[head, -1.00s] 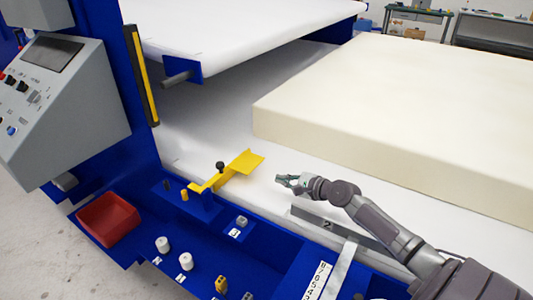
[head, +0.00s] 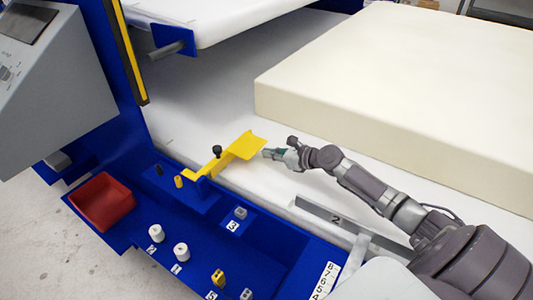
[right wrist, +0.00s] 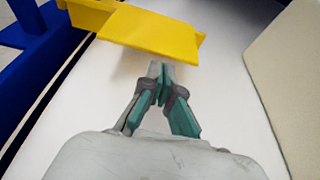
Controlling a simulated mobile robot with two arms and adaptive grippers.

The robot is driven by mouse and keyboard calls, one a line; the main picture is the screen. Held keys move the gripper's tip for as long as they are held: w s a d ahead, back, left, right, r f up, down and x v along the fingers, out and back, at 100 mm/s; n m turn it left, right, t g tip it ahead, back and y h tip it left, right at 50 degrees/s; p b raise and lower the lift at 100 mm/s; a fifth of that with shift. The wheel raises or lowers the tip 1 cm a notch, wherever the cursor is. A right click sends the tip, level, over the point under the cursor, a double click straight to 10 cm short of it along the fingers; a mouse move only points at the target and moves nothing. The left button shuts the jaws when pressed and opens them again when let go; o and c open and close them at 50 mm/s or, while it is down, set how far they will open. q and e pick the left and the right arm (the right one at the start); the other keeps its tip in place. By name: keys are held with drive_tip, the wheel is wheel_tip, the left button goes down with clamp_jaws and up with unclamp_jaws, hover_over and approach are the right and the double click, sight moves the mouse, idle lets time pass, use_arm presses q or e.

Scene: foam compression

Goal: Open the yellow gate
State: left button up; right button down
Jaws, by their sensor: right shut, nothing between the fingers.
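The yellow gate (head: 240,148) is a bent yellow arm with a flat plate at its far end. It reaches from the blue frame out over the white belt, and a black knob (head: 217,151) stands on it. In the right wrist view, the gate's plate (right wrist: 155,32) lies just ahead of the fingertips. My right gripper (head: 268,153) is shut and empty, close to the right end of the plate; it also shows in the right wrist view (right wrist: 160,70). I cannot tell whether it touches the plate. My left gripper is not in view.
A large cream foam block (head: 400,90) lies on the white belt (head: 215,105) at the right. A red bin (head: 101,203) and white spools (head: 181,252) sit on the blue frame at the front. A grey control box (head: 60,90) stands at the left.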

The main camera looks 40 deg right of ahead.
drive_tip(key=shift+w+a+f, duration=0.2)
drive_tip(key=shift+w+a, duration=0.1)
drive_tip(key=shift+w, duration=0.3)
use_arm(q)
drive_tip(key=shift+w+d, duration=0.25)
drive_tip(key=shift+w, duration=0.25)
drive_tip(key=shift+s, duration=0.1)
